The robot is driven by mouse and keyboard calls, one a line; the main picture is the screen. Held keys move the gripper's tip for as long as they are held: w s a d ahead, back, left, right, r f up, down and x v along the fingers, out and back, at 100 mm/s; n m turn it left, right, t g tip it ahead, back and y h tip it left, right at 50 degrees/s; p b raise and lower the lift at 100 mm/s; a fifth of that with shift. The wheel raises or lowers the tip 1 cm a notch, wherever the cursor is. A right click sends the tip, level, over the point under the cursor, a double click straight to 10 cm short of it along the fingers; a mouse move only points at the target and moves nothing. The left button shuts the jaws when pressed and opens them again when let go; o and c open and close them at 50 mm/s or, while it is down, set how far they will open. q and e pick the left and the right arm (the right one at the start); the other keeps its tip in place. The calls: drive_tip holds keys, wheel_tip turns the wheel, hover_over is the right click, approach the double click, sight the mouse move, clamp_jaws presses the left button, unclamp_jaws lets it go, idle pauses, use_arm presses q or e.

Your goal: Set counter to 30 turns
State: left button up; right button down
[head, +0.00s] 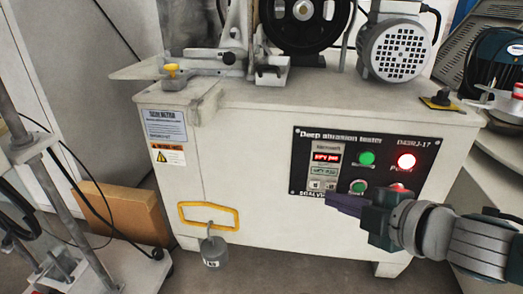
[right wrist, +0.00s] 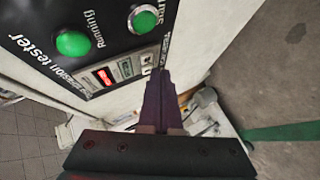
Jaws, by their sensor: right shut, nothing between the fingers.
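The counter (head: 325,165) is set in the black control panel (head: 385,142) on the front of the abrasion tester. It has a lit red display above a greenish one, with small keys at its bottom; the digits are too blurred to read. It also shows in the right wrist view (right wrist: 122,70). My right gripper (head: 332,198) is shut and empty, its purple fingertips close to the lower edge of the counter. In the right wrist view the fingertips (right wrist: 156,78) are beside the counter's keys. Contact cannot be told. My left gripper is not in view.
Beside the counter are a green button (head: 366,158), a lit red lamp (head: 406,160) and another green button (head: 358,186). A yellow handle (head: 208,217) and a hanging grey weight (head: 214,252) stick out at left. A cardboard box (head: 125,212) stands on the floor.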

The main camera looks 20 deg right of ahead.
drive_tip(key=shift+w+d, duration=0.1)
drive_tip(key=shift+w, duration=0.05)
idle(0.4)
drive_tip(key=shift+w+d, duration=0.15)
drive_tip(key=shift+w, duration=0.1)
idle(0.4)
drive_tip(key=shift+w+d, duration=0.15)
drive_tip(key=shift+w, duration=0.1)
idle(0.6)
drive_tip(key=shift+s+a, duration=0.4)
drive_tip(key=shift+s, duration=0.25)
drive_tip(key=shift+s+a+p, duration=0.1)
drive_tip(key=shift+p, duration=0.25)
